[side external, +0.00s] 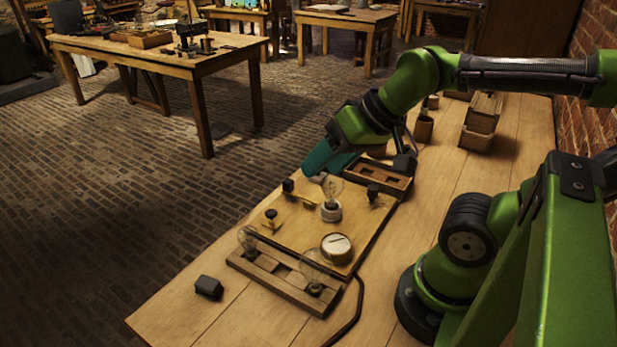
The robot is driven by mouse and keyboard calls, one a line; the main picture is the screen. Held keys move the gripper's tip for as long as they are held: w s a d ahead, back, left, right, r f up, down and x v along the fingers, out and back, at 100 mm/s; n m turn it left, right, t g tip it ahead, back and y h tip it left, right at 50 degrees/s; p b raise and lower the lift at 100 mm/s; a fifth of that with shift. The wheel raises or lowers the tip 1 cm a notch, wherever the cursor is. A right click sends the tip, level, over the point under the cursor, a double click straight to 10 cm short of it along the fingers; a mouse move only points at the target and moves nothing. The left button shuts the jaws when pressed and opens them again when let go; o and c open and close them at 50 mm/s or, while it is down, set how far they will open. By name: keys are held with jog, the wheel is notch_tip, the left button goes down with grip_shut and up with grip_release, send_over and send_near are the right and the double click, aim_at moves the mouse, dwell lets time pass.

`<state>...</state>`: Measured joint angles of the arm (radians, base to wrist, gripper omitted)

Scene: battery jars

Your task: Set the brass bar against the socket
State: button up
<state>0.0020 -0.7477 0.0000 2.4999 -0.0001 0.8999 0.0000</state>
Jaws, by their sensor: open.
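The wooden circuit board (305,228) lies on the bench with a clear bulb (331,187) upright in a white round socket (331,212). Small brass-coloured pieces show at the black knob (271,215) on the left of the board and by another black knob (288,185) farther back. I cannot tell for sure which one is the brass bar. My gripper (322,166), with teal fingers, is open above the far edge of the board, behind the bulb. Its fingertips are small and partly overlapped, and I see nothing held between them.
A round white dial (337,248) and a third black knob (373,192) are on the board. A wooden rack (280,283) with two bulbs lies in front. A compartmented tray (397,184) stands behind, and a black block (208,287) lies front left. A dark cable runs along the right.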

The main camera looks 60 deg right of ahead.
jog(key=w+d+g, duration=0.1)
jog(key=w, duration=0.1)
jog(key=w+d+f+g, duration=0.1)
jog(key=w+d, duration=0.1)
jog(key=w, duration=0.1)
jog(key=w+d+g+h, duration=0.1)
jog(key=w+d, duration=0.1)
jog(key=w, duration=0.1)
jog(key=shift+w+f, duration=0.25)
jog(key=shift+c, duration=0.2)
jog(key=n+g+h, duration=0.1)
jog(key=n+g, duration=0.3)
send_over(288, 180)
jog(key=shift+f, duration=1.05)
notch_tip(288, 180, down, 16)
jog(key=shift+r, duration=0.1)
jog(key=shift+c, duration=0.3)
grip_shut()
